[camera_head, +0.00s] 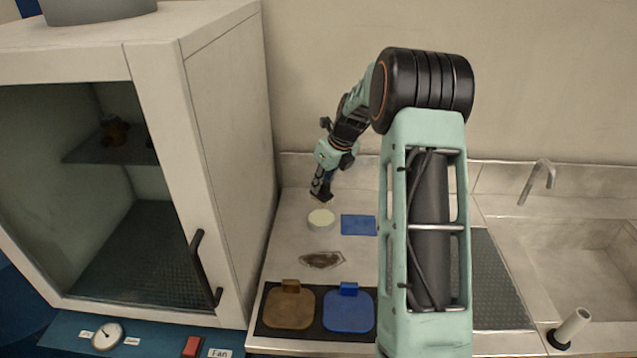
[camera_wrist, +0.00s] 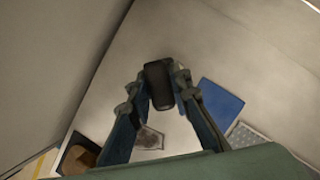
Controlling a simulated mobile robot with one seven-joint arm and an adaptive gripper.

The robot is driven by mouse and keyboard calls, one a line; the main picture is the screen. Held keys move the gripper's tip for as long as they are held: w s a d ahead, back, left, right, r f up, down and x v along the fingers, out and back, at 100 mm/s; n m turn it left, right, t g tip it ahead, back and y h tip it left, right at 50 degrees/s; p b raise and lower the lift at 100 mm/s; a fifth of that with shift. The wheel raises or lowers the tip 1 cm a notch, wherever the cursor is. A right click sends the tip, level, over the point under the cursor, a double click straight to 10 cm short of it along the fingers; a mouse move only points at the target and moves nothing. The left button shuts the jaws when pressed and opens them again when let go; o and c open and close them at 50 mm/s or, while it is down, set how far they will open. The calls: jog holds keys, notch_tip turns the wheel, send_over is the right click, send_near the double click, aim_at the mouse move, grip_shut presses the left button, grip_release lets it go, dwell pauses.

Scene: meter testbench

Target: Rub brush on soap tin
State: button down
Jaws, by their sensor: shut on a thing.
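The soap tin (camera_head: 321,220) is a small round grey tin with a pale top, sitting on the counter near the back wall. My gripper (camera_head: 322,190) is just above it in the head view, pointing down. In the wrist view my gripper (camera_wrist: 159,84) is shut on a dark block-shaped thing, the brush (camera_wrist: 159,86), with one finger on each side. In the head view only a small dark end of the brush shows under the fingers, close to the tin's far edge. I cannot tell whether it touches the tin. The tin is not visible in the wrist view.
A blue flat pad (camera_head: 358,225) lies right of the tin, and a brown stained patch (camera_head: 322,260) lies in front. A brown plate (camera_head: 289,308) and a blue plate (camera_head: 348,310) are nearer. A tall cabinet (camera_head: 225,150) stands left; a sink (camera_head: 585,260) is right.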

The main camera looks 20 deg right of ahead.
aim_at(322, 202)
jog(key=shift+f+b, duration=2)
jog(key=shift+f, duration=0.9)
jog(key=shift+f, duration=0.55)
jog(key=shift+r+p, duration=2.5)
jog(key=shift+r, duration=1.1)
jog(key=shift+f, duration=0.1)
